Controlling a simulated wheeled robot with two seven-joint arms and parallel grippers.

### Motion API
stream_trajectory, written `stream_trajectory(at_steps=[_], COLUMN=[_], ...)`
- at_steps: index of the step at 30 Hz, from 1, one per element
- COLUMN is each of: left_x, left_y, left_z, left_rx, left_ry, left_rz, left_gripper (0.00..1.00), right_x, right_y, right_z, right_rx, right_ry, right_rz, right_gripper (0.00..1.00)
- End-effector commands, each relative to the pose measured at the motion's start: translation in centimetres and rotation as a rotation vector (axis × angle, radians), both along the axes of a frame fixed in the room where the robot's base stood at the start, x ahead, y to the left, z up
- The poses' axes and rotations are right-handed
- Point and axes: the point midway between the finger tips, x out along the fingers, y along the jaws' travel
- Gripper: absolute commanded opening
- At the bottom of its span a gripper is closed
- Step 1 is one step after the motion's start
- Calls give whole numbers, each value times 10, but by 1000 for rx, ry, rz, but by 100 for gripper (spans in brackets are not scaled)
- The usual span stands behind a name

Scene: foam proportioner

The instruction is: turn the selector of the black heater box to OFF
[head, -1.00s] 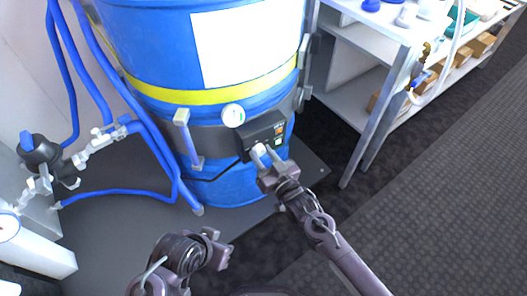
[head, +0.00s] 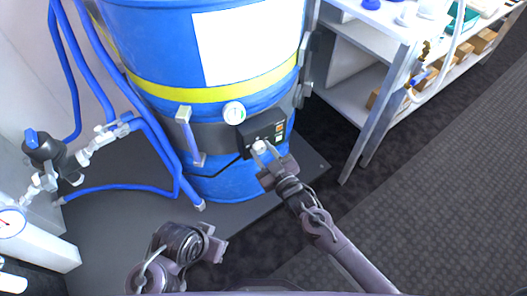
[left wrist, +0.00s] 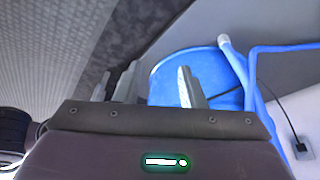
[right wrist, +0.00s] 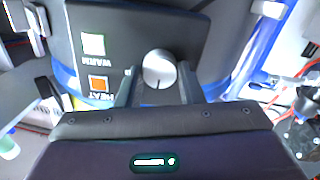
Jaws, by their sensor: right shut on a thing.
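The black heater box (head: 262,131) sits on a dark band around the blue drum. In the right wrist view the box (right wrist: 200,35) appears upside down, with a white square marked WARM (right wrist: 93,43) and an orange one marked HEAT (right wrist: 98,84). Its round silver selector knob (right wrist: 159,66) sits between the fingers of my right gripper (right wrist: 156,88), which is shut on it. In the head view my right gripper (head: 262,152) covers part of the knob. I cannot read the knob's setting. My left gripper (head: 222,243) is low, away from the box; its fingers (left wrist: 158,88) stand apart, empty.
Blue hoses and a valve (head: 45,150) are at the left. A shelf unit (head: 350,65) stands at the right. The carpet (head: 445,160) at the right is clear.

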Motion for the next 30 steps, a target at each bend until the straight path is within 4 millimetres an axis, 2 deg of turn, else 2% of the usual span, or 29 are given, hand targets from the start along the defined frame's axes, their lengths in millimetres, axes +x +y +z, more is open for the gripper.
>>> stream_trajectory(at_steps=[4, 5, 9, 20, 30], left_x=[1, 1, 1, 1, -4], left_y=[1, 1, 1, 1, 15], left_z=[0, 0, 0, 2, 6], left_rx=[0, 0, 1, 2, 40], left_ry=[-1, -1, -1, 0, 66], left_rz=[1, 1, 2, 2, 25], left_gripper=[36, 36, 36, 36, 36], right_x=[0, 0, 0, -5, -52], right_y=[0, 0, 0, -3, -30], right_z=[0, 0, 0, 0, 0], right_rx=[1, 0, 1, 1, -1], right_ry=[1, 1, 1, 3, 4], right_rz=[0, 0, 0, 0, 0], right_gripper=[11, 36, 55, 55, 55])
